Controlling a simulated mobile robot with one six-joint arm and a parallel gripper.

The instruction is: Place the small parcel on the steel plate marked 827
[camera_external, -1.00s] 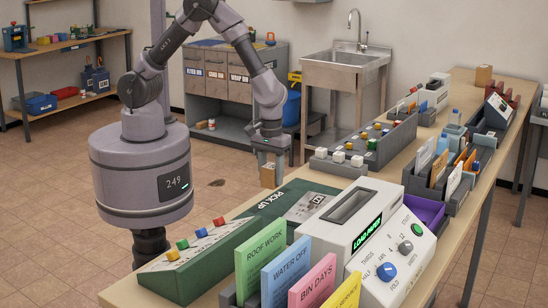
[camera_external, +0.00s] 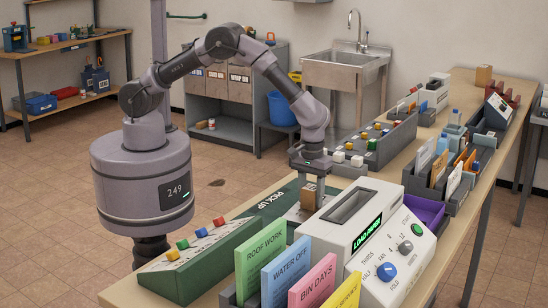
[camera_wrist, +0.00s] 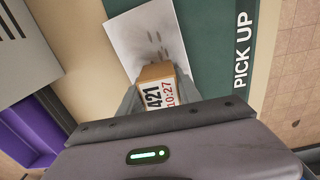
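The small parcel is a brown box (camera_external: 308,198) with a white label; in the wrist view the box (camera_wrist: 156,72) shows "421" and "10:27". My gripper (camera_external: 309,192) points down with its fingers on both sides of the box and grips it.
A white machine (camera_external: 368,225) with a LOAD PAPER display stands close to the right of the gripper. A green box with coloured buttons (camera_external: 210,252) and coloured cards (camera_external: 290,265) are in front. A grey rack (camera_external: 370,142) is behind. Another brown box (camera_external: 484,76) stands far back.

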